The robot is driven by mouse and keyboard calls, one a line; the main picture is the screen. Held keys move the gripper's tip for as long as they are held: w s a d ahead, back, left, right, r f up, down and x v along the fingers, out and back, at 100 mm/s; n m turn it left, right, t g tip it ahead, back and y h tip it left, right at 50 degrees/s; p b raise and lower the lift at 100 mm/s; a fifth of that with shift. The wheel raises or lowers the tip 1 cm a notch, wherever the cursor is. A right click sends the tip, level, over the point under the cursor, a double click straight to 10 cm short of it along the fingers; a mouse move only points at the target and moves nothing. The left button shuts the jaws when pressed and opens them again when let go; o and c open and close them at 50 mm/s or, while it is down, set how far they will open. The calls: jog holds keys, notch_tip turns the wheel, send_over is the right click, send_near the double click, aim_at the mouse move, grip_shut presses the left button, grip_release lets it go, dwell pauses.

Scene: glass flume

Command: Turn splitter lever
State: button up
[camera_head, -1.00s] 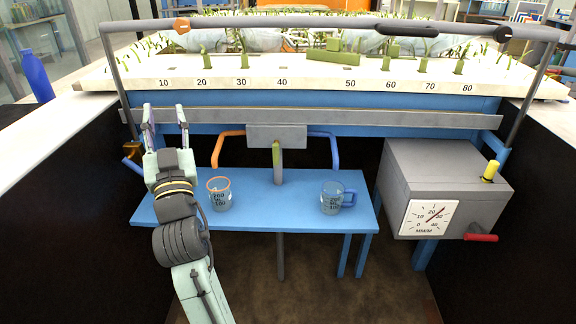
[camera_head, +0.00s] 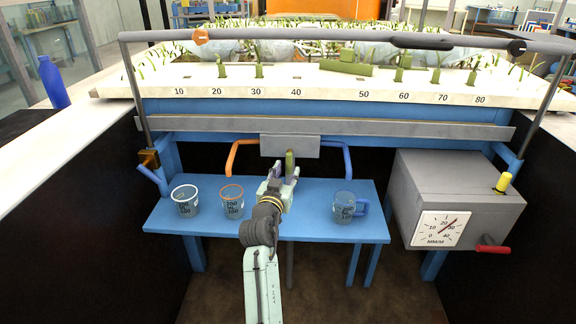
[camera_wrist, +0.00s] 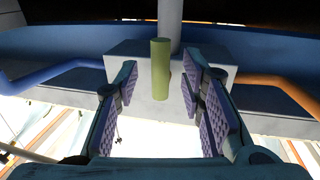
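The splitter lever is a green upright bar (camera_head: 290,163) in front of a grey splitter box (camera_head: 306,146), with an orange pipe (camera_head: 233,153) on the left and a blue pipe (camera_head: 343,155) on the right. My gripper (camera_head: 280,181) is just in front of the lever. In the wrist view the green lever (camera_wrist: 160,70) stands between the two spread fingers of my gripper (camera_wrist: 163,100), with a gap on each side. The fingers appear apart from it. The lower part of the lever is hidden by my gripper in the head view.
On the blue bench (camera_head: 300,228) stand a clear beaker with a white rim (camera_head: 186,202), an orange-rimmed beaker (camera_head: 232,204) and a blue-handled beaker (camera_head: 344,207). A grey box with a dial (camera_head: 440,228) and red crank (camera_head: 492,249) is at the right.

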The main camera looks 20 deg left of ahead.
jog(key=shift+w+a, duration=0.1)
jog(key=shift+w, duration=1.05)
jog(key=shift+c, duration=0.5)
grip_shut()
